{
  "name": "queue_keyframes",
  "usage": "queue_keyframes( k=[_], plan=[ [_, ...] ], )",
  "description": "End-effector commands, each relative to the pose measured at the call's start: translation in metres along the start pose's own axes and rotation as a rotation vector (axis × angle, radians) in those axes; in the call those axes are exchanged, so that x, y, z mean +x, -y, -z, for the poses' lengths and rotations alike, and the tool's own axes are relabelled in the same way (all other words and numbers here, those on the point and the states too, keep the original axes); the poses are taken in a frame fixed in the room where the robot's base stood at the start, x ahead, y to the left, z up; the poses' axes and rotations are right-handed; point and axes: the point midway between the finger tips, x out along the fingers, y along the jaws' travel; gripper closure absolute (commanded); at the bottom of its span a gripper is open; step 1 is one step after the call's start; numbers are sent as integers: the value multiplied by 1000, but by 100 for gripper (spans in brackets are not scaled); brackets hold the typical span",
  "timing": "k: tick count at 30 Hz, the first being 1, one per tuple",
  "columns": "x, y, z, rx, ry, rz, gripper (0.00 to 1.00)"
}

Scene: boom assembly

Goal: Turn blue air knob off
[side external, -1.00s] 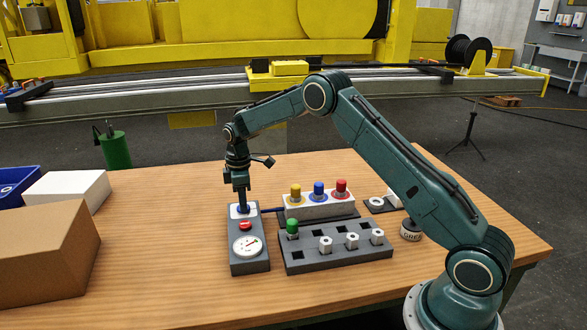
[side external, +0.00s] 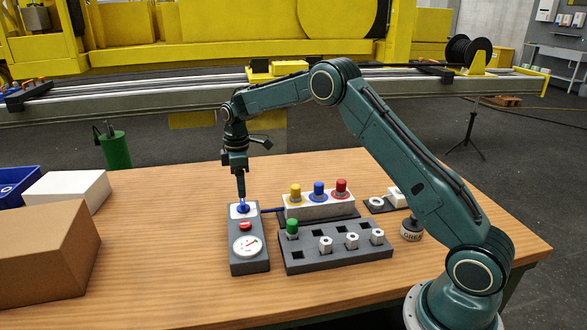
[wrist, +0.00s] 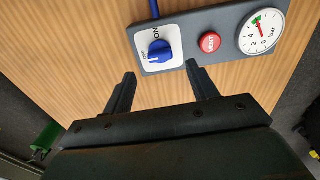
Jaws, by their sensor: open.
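The blue air knob (side external: 243,208) is on a white plate at the far end of a grey panel (side external: 249,262). In the wrist view the knob (wrist: 159,51) sits between printed ON and OFF labels; which one its pointer faces is hard to tell. My gripper (side external: 241,195) points down just above the knob. In the wrist view its fingers (wrist: 161,72) are spread apart with nothing between them, and the knob lies beyond the tips, apart from them.
A red VENT button (wrist: 210,42) and a round pressure gauge (wrist: 262,31) share the panel. A grey socket block (side external: 335,250) and a white stand (side external: 320,207) with yellow, blue and red capped parts are to the right. Boxes (side external: 40,255) stand at the left.

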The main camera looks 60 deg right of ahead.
Motion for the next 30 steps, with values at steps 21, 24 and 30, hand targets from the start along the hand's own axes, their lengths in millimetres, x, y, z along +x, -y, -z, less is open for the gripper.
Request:
queue_keyframes(
  k=[21, 24, 30],
  plan=[
    [-84, 0, 0, -1, 0, 0, 42],
    [-85, 0, 0, -1, 0, 0, 42],
    [-85, 0, 0, -1, 0, 0, 42]
  ],
)
